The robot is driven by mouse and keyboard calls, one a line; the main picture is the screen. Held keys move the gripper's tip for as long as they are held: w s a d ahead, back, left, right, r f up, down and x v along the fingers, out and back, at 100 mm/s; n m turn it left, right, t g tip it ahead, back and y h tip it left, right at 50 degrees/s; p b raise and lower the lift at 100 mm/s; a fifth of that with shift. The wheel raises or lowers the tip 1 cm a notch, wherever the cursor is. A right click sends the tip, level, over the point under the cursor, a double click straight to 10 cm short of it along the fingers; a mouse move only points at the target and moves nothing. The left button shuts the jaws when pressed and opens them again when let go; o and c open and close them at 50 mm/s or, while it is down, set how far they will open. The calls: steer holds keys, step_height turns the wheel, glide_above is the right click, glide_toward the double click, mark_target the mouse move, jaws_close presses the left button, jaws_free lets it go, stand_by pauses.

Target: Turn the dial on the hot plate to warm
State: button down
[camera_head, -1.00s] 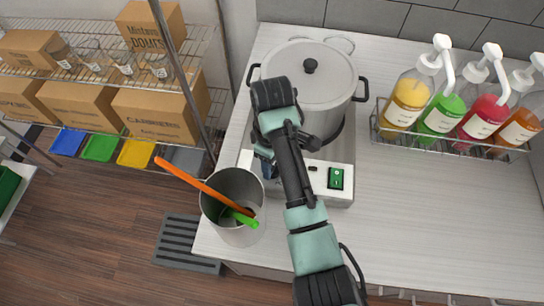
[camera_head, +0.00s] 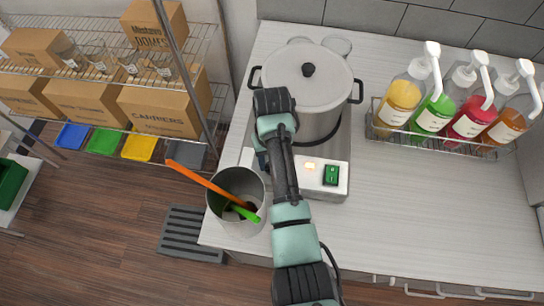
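The hot plate (camera_head: 326,191) is a white and steel unit on the counter under a large lidded pot (camera_head: 318,95). Its front panel shows a green rocker switch (camera_head: 331,175) and a glowing orange light (camera_head: 310,166). The dial is not visible; my arm covers the left part of the panel. My gripper (camera_head: 262,166) is at the left end of the panel, mostly hidden under my wrist. I cannot see whether its fingers are open or shut, or whether they touch the dial.
A steel container (camera_head: 222,220) with an orange and a green utensil stands close left of my arm. A wire rack (camera_head: 440,146) of syrup pump bottles stands at right. The counter (camera_head: 420,210) right of the hot plate is clear.

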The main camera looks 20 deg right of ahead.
steer(key=shift+m, duration=0.5)
steer(key=shift+c, duration=1.8)
jaws_free()
steer(key=shift+r, duration=0.15)
step_height(320, 180, up, 13)
steer(key=p, duration=0.2)
steer(key=shift+p, duration=0.4)
